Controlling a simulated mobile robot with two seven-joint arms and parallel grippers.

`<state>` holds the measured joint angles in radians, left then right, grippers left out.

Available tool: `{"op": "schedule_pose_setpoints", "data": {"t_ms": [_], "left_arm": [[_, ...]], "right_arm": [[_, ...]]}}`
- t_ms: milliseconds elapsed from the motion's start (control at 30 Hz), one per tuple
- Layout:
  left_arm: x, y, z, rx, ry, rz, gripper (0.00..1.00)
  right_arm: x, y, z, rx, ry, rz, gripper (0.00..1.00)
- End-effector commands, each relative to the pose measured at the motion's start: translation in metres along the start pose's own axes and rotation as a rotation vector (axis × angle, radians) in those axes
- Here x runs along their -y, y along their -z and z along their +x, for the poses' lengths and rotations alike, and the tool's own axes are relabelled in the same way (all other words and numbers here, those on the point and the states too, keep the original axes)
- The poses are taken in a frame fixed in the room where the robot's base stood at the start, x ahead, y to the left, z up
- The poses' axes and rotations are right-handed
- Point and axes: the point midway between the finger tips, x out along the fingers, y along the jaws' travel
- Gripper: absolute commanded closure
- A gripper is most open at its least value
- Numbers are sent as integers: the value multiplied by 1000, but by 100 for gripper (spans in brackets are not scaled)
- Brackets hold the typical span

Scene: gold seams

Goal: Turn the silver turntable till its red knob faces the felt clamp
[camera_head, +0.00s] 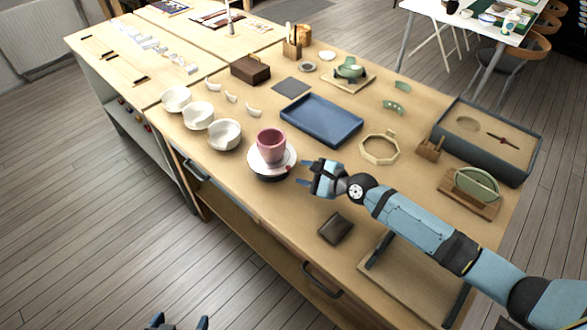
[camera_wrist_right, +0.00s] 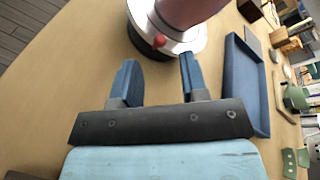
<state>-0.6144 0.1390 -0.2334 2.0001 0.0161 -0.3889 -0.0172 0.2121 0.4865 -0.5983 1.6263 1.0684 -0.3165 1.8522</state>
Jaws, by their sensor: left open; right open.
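The silver turntable (camera_head: 257,165) stands near the table's front edge with a pink cup (camera_head: 271,146) on it; the turntable also shows in the right wrist view (camera_wrist_right: 190,43). Its red knob (camera_wrist_right: 159,41) is on the rim side towards my right gripper. My right gripper (camera_head: 307,173) is open, just right of the turntable; in the wrist view its fingers (camera_wrist_right: 158,78) are apart, with the knob beyond the gap and no visible contact. My left gripper (camera_head: 179,322) is open at the bottom edge, away from the table. I cannot tell for certain which wooden fixture is the felt clamp.
White bowls (camera_head: 224,134) stand left of the turntable. A blue tray (camera_head: 322,118) lies behind it. An octagonal frame (camera_head: 380,149), a small wooden block (camera_head: 430,149) and a wooden holder with a green piece (camera_head: 471,189) are to the right. A dark block (camera_head: 336,228) lies in front.

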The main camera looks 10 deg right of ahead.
Motion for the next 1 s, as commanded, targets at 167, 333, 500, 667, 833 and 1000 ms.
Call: {"op": "schedule_pose_setpoints", "data": {"t_ms": [167,333,500,667,833,1000], "left_arm": [[0,-2,2,2,-1,-3,0],[-1,-2,2,2,-1,-5,0],[-1,0,2,0,-2,-6,0],[-1,0,2,0,-2,-6,0],[-2,0,2,0,-2,-6,0],[-2,-2,4,0,-2,-6,0]], "right_arm": [[0,0,30,1,1,0,59],[0,0,42,-1,0,0,59],[0,0,45,-1,0,0,59],[0,0,44,-1,0,0,62],[0,0,44,-1,0,0,100],[0,2,44,-1,-1,0,100]]}}
